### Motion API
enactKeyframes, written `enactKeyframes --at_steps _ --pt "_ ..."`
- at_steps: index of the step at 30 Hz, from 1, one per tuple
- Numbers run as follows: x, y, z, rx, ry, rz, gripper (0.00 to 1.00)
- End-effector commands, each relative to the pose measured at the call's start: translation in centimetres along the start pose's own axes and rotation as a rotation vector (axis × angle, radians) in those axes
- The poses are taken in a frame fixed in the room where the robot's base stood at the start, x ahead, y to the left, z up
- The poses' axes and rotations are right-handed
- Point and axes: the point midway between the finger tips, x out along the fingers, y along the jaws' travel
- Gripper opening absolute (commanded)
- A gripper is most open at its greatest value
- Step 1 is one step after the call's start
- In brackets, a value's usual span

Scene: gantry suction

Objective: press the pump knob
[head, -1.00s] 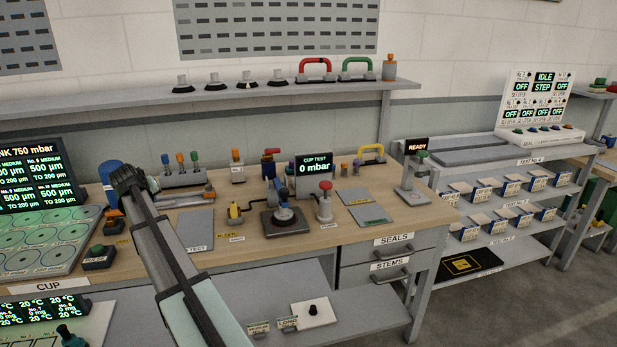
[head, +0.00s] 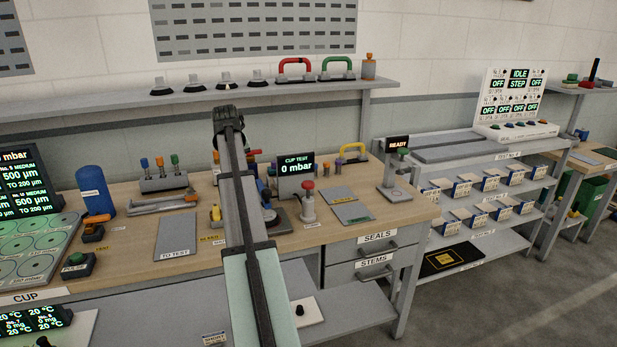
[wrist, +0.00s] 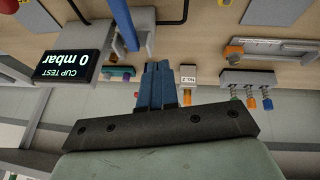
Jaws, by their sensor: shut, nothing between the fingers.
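The pump (head: 308,207) stands on the wooden bench in the head view, a pale post with a red knob (head: 308,185) on top. It is upright, just right of my arm and in front of the cup test display (head: 296,175), which reads 0 mbar. In the wrist view the display (wrist: 72,66) appears upside down, and a red part at the top left corner may be the knob. My gripper (wrist: 159,66) shows in the wrist view with its blue fingers together and empty, over the bench's back part. In the head view my arm hides the fingers.
My arm covers part of the cup test stand (head: 284,222). Grey plates (head: 341,195) lie right of the pump. A yellow-handled tool (head: 353,150) and a ready-sign stand (head: 396,190) are further right. A tool rack (head: 163,180) is at left. A shelf (head: 270,92) runs above the bench.

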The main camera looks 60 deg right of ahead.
Motion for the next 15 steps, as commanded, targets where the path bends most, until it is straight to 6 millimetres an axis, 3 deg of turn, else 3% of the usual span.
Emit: enactKeyframes --at_steps 3,15 --pt "-1.1 4.3 0.9 0.029 -0.027 -0.012 0.00" --pt "-5.4 16.3 5.0 0.102 -0.107 -0.070 0.00"
